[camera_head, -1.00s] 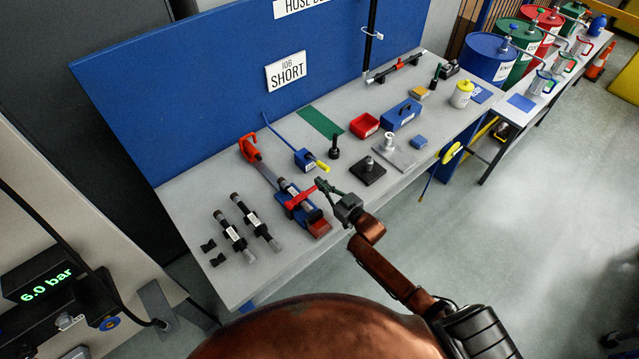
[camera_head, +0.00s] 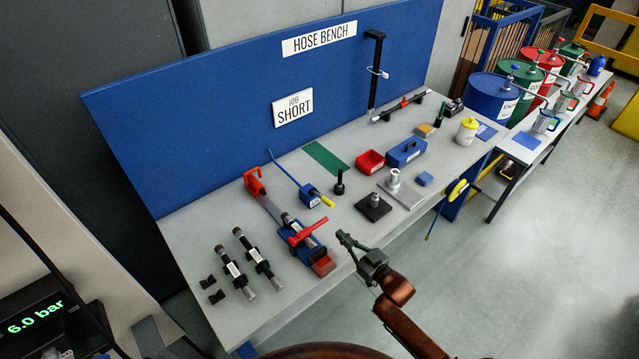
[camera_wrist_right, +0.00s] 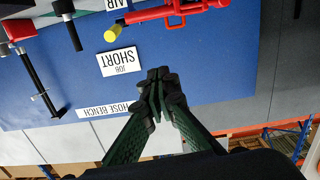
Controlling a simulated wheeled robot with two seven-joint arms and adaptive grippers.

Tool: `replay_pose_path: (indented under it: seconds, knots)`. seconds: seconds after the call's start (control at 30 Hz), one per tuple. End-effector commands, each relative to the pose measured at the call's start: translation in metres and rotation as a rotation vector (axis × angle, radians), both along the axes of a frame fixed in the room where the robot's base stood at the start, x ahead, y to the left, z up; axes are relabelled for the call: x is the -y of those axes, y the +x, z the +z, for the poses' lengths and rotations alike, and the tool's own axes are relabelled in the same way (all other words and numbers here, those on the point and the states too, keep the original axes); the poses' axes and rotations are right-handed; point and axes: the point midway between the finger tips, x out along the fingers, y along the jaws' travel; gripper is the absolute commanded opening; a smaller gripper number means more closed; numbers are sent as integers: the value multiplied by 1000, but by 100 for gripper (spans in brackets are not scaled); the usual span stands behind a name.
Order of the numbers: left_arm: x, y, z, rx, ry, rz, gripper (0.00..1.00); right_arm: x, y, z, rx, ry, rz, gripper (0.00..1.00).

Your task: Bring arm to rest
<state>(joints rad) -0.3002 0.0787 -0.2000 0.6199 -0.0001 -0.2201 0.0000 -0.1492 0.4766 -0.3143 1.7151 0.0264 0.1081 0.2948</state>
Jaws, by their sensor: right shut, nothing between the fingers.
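My right gripper (camera_head: 346,241) is in the head view at the front edge of the hose bench (camera_head: 215,185), beside and to the right of the blue vise-like fixture with a red handle (camera_head: 308,231). Its fingers are together and empty, and it is apart from the fixture. In the right wrist view the shut fingertips (camera_wrist_right: 160,77) point at the blue back panel (camera_wrist_right: 205,75) with the SHORT sign (camera_wrist_right: 117,62). My left gripper is not in view.
Two dark hose pieces (camera_head: 236,272) lie on the bench left of the fixture. A black square base with a post (camera_head: 373,207), a red bin (camera_head: 370,162) and a blue box (camera_head: 406,152) stand further right. Drums (camera_head: 492,97) stand at the back right.

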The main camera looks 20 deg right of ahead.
Motion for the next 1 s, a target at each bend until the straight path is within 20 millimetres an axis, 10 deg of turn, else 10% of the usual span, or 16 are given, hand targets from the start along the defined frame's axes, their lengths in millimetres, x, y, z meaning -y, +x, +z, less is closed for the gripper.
replay_pose_path:
  seconds: [0.37, 1.0]
  knots:
    - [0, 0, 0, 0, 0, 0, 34, 4, -21, -22, -141, -32, -86, 0]
    - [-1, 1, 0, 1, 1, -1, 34, 54, -241, -81, -945, -192, -370, 0]
